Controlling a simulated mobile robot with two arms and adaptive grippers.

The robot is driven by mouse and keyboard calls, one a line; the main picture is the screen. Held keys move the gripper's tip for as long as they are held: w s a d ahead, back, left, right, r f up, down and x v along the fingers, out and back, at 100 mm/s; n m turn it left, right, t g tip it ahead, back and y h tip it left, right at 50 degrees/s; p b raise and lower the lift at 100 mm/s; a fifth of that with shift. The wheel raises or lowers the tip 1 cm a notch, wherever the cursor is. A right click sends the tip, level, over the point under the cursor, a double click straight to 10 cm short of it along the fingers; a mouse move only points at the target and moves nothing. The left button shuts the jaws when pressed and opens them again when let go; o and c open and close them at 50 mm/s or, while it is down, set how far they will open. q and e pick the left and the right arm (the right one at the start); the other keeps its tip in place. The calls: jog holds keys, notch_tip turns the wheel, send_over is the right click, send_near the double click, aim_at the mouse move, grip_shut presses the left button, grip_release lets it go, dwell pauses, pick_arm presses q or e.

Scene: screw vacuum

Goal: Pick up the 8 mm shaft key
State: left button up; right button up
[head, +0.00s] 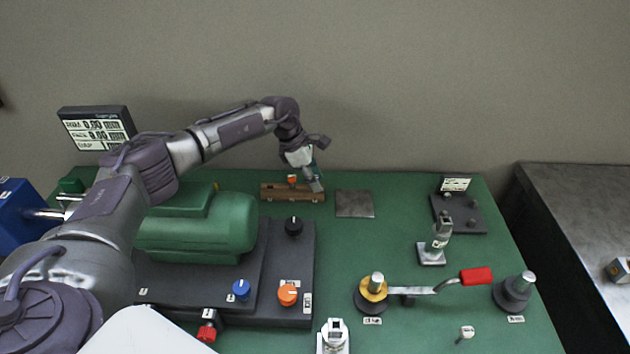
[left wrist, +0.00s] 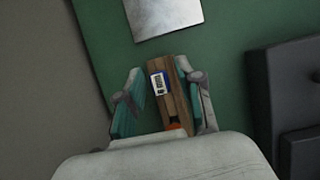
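A small wooden holder (head: 272,192) stands at the back of the green table. An orange piece (head: 292,179) shows on it, and its other contents are too small to make out in the head view. My left gripper (head: 316,187) reaches down at the holder's right end. In the left wrist view, its teal-padded fingers (left wrist: 165,105) are spread apart, with the holder (left wrist: 181,75) and a white, blue-edged label (left wrist: 159,84) between them. An orange piece (left wrist: 174,124) shows near the palm. I cannot clearly pick out the 8 mm shaft key. My right gripper is out of view.
A grey metal plate (head: 354,204) lies right of the holder. A green motor (head: 205,225) on a dark base with knobs (head: 290,295) stands in front. A red-handled crank (head: 475,277) lies at the front right. The table centre is clear.

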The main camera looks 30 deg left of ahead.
pick_arm(q)
grip_shut()
jog(key=shift+r, duration=0.1)
jog(key=shift+r, duration=0.3)
notch_tip(320, 180, up, 3)
jog(key=shift+w+f+b, duration=0.1)
jog(key=shift+b, duration=0.45)
jog(key=w+d+r+b, duration=0.2)
jog(key=d+r, duration=0.5)
jog(key=d, duration=0.4)
jog(key=shift+w+d+r, duration=0.2)
jog(key=shift+w+r, duration=0.05)
jog(key=shift+w, duration=0.1)
